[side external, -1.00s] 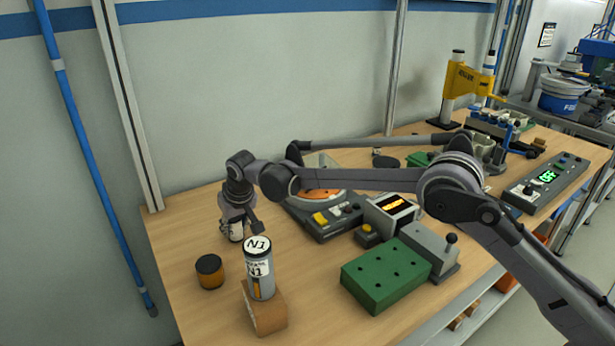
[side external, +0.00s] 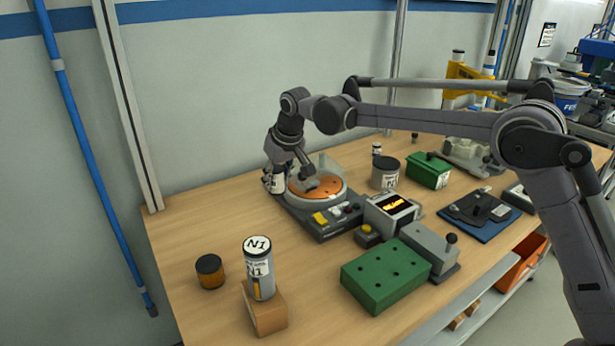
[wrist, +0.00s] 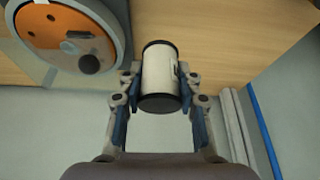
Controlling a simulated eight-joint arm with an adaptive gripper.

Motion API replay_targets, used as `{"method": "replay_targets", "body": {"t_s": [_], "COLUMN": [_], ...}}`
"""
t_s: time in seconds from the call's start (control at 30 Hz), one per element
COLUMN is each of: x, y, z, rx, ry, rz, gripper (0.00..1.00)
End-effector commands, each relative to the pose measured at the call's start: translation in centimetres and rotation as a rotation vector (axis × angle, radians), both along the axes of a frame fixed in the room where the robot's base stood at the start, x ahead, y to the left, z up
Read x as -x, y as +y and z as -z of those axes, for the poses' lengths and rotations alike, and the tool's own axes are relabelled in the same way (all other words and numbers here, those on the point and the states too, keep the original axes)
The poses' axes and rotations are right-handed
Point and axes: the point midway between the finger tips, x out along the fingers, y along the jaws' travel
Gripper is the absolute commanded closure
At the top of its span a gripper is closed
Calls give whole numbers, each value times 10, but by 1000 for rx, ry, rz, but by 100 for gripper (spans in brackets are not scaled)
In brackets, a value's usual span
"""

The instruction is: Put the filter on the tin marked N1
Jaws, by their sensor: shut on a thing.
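The tin marked N1 (side external: 260,277) is a grey cylinder with white labels on its top and side. It stands upright on a tan block (side external: 267,312) near the front left of the table. My gripper (wrist: 160,90) is shut on a white cylinder with black ends (wrist: 160,68), apparently the filter. In the side view my gripper (side external: 275,178) holds this white cylinder (side external: 278,184) behind and above the N1 tin's level in the picture, beside the orange-disc device. The fingers partly cover the cylinder there.
The device with an orange disc (side external: 327,186) is close to the right of my gripper. An amber jar with a black lid (side external: 210,272) stands left of the N1 tin. A green block (side external: 385,278) and a display box (side external: 392,213) lie to the right. Table between jar and device is clear.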

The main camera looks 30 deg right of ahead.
Motion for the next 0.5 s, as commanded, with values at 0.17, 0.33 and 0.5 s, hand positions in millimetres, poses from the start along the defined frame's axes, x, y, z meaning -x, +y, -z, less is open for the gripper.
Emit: {"method": "replay_targets", "body": {"t_s": [0.17,0.33,0.5], "x": [0,0,0], "y": [-1,-1,-1], "z": [-42,-82,-108], "rx": [0,0,0], "ry": [0,0,0], "rz": [0,0,0], "gripper": [87,87,87]}}
